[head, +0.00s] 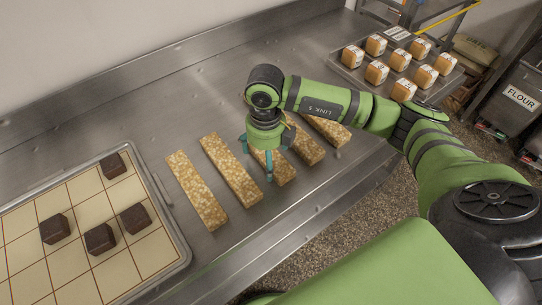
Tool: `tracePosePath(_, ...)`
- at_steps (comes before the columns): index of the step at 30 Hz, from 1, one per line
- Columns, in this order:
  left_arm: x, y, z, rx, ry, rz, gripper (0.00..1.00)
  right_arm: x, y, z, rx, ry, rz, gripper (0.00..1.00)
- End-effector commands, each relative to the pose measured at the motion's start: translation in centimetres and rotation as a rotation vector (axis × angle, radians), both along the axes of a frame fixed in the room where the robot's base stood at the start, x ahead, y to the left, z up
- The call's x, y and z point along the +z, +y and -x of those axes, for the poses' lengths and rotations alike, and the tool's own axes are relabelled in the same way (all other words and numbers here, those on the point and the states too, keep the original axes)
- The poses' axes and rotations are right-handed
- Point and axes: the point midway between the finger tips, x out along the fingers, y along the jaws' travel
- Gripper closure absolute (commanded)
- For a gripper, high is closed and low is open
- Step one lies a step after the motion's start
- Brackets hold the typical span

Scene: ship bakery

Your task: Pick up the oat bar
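Several oat bars lie in a slanted row on the steel counter, long, pale golden and speckled. The leftmost bar (197,190) and the second bar (231,170) are uncovered. My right gripper (258,165) points down at the third bar (282,171), with its teal fingers low beside or over it. The gripper hides much of that bar, and whether the fingers touch it cannot be told. The fourth bar (307,147) and fifth bar (328,131) lie to the right, partly behind my gripper and arm. My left gripper is not in view.
A tray (177,266) with a grid and several dark brown cubes (100,239) is at the left. Another tray (352,76) holds several small wrapped loaves (376,45) at the back right. A wall-side ledge runs behind. A flour bin (519,97) stands off the counter at right.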

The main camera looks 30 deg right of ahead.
Motion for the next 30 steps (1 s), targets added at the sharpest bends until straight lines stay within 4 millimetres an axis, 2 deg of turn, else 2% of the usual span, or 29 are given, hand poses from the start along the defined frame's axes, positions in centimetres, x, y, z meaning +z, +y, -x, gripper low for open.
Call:
tracePosePath(3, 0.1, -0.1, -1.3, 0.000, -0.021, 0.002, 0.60, 0.0, 0.0, 0.0, 0.000, -0.001, 0.000, 0.03)
tracePosePath(4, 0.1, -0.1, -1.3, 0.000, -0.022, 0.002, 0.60, 0.0, 0.0, 0.0, 0.000, -0.001, 0.000, 0.11)
tracePosePath(5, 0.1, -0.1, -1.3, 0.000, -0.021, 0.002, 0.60, 0.0, 0.0, 0.0, 0.000, -0.001, -0.001, 0.23)
tracePosePath(6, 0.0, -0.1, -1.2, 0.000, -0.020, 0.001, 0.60, 0.0, 0.0, 0.0, 0.001, -0.001, -0.001, 0.39)
tracePosePath(8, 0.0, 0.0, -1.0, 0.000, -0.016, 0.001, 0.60, 0.0, 0.0, 0.0, 0.000, -0.001, -0.001, 0.63)
tracePosePath(9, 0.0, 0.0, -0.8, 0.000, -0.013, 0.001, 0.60, 0.0, 0.0, 0.0, 0.000, -0.001, -0.001, 0.67)
tracePosePath(16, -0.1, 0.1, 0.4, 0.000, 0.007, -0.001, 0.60, 0.0, 0.0, 0.0, 0.000, 0.000, -0.001, 0.67)
tracePosePath(22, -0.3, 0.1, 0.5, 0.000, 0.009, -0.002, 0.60, 0.3, 0.0, 0.0, 0.001, -0.002, 0.000, 0.67)
tracePosePath(26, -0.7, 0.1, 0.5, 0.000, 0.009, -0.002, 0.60, 1.4, 0.0, -0.1, 0.001, -0.004, -0.002, 0.67)
tracePosePath(30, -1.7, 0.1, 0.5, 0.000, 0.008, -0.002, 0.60, 3.8, 0.1, -0.2, 0.001, -0.009, -0.002, 0.67)
